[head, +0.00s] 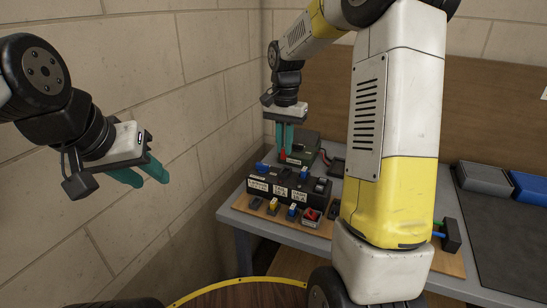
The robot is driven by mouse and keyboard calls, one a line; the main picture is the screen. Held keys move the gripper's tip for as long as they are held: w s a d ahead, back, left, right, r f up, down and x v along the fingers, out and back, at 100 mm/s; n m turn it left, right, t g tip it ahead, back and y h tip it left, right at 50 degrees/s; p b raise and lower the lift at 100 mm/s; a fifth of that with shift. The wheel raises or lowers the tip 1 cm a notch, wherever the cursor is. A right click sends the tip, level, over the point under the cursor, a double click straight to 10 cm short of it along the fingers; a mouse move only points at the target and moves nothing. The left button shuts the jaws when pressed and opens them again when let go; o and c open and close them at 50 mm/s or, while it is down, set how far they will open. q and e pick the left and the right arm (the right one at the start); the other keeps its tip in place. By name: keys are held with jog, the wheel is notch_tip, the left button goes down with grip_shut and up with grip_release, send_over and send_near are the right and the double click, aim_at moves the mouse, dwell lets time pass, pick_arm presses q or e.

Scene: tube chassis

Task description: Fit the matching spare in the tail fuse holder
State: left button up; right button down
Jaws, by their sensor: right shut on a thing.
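My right gripper (285,147), with teal fingers, points down above the back of the black fuse block. It is shut on a small red piece (283,156), seemingly a fuse, mostly hidden between the fingers. The black fuse block (262,179) has white labels on its front, too small to read surely. Blue fuses (304,173) show on its top. In front of it lie several small holders, one with a yellow piece (272,205), one with a blue piece (292,210) and one with a red piece (311,215). My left gripper (143,175) is open and empty, left of the table.
A black connector with green and blue leads (450,236) is at the right of the wooden board. Grey (484,179) and blue (530,187) bins stand far right by a dark mat (500,245). My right arm hides the middle of the table.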

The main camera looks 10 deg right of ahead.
jog(key=shift+w+d, duration=0.25)
jog(key=shift+w, duration=0.05)
jog(key=shift+f, duration=2.75)
jog(key=shift+f, duration=0.5)
jog(key=c, duration=1.7)
grip_release()
jog(key=shift+c, duration=0.2)
jog(key=shift+r, duration=5.45)
